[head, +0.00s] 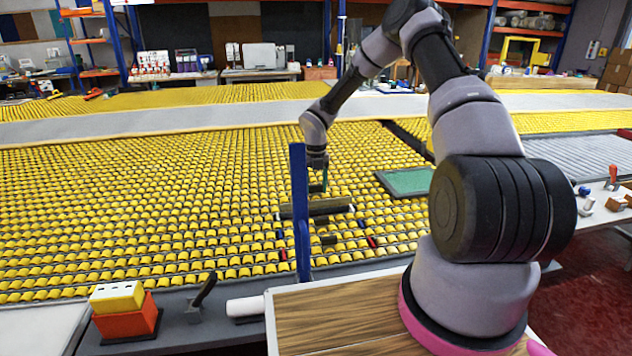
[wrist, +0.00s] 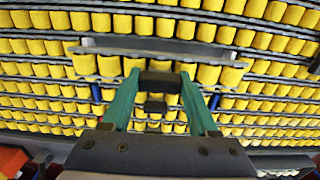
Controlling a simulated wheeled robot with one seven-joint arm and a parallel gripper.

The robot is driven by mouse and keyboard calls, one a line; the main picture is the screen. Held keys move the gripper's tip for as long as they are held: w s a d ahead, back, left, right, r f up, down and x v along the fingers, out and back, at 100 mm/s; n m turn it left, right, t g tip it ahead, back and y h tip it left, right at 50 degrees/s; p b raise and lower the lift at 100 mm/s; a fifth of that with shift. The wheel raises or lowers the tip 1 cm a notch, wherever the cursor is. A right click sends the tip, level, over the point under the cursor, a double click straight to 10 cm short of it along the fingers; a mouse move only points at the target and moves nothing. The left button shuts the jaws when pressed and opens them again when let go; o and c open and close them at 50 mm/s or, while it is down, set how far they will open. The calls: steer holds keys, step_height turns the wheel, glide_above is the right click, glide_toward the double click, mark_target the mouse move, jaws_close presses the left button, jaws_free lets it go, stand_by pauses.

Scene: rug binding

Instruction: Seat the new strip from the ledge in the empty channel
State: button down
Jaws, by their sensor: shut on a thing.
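My gripper (head: 318,186) is over the bed of yellow rolls; in the wrist view its teal fingers (wrist: 160,82) are closed on a dark block at the middle of the new strip (wrist: 210,74). The strip's yellow pieces show either side of the fingers, looking slightly larger than the bed's. Behind it runs a grey bar of similar length, the empty channel (wrist: 125,43) as it appears. The two overlap, and I cannot tell whether they touch. In the head view a dark bar (head: 330,209) lies under the fingers; strip and channel are hard to separate there.
A blue post (head: 300,215) stands in front of the bed. Blue and red marks flank a small dark block (head: 328,240) nearer me. A grey ledge (head: 180,325) along the front carries an orange and yellow box (head: 122,312). A green panel (head: 405,182) lies right of my gripper.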

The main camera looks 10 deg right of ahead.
mark_target(316, 203)
steer(key=shift+f, duration=1)
steer(key=shift+f, duration=2.3)
stand_by(0.4)
steer(key=shift+c, duration=0.4)
jaws_free()
step_height(316, 203, up, 11)
steer(key=shift+f, duration=0.1)
